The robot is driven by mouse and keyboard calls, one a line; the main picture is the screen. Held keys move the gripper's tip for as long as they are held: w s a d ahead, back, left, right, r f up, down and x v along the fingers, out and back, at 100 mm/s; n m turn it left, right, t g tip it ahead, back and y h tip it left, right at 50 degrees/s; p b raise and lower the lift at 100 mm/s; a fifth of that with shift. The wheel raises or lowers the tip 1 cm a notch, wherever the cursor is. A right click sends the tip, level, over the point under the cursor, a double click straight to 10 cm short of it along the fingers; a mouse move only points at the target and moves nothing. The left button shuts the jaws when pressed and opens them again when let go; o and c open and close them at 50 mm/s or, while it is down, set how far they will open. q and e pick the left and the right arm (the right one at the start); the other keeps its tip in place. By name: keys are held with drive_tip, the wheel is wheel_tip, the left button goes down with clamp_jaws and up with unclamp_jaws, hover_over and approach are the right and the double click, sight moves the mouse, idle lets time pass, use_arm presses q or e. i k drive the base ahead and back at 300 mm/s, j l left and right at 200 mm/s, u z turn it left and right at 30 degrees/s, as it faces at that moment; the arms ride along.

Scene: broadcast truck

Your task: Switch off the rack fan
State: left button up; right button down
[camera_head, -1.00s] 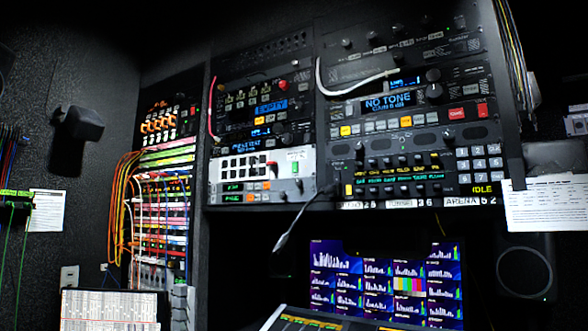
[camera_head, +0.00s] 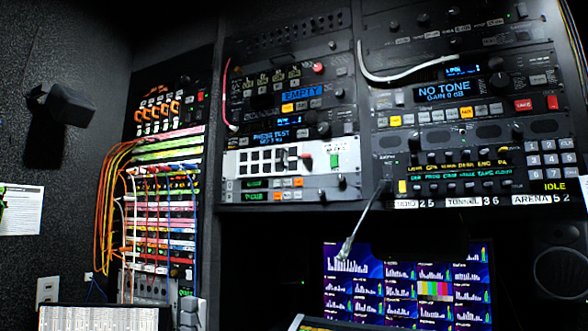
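I cannot tell for sure which unit is the rack fan. A white panel (camera_head: 227,162) with a grid of black squares sits in the middle rack bay. A small red part (camera_head: 307,161) and a green-and-white switch-like part (camera_head: 334,161) are at its right end. Their setting is too small to read. Above it are black units with a blue display reading EMPTY (camera_head: 301,91) and a round red button (camera_head: 318,68). Neither of my grippers shows in the view.
A patch bay (camera_head: 165,185) with orange and other cables is at left. The right bay holds a NO TONE unit (camera_head: 447,89) and a keypad (camera_head: 549,160). A speaker (camera_head: 560,270) stands at right.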

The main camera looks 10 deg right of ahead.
sight(333, 158)
drive_tip(key=i+j, duration=0.15)
drive_tip(key=j, duration=0.2)
drive_tip(key=i+j, duration=0.2)
drive_tip(key=j, duration=0.2)
drive_tip(key=i+j, duration=0.15)
drive_tip(key=j, duration=0.2)
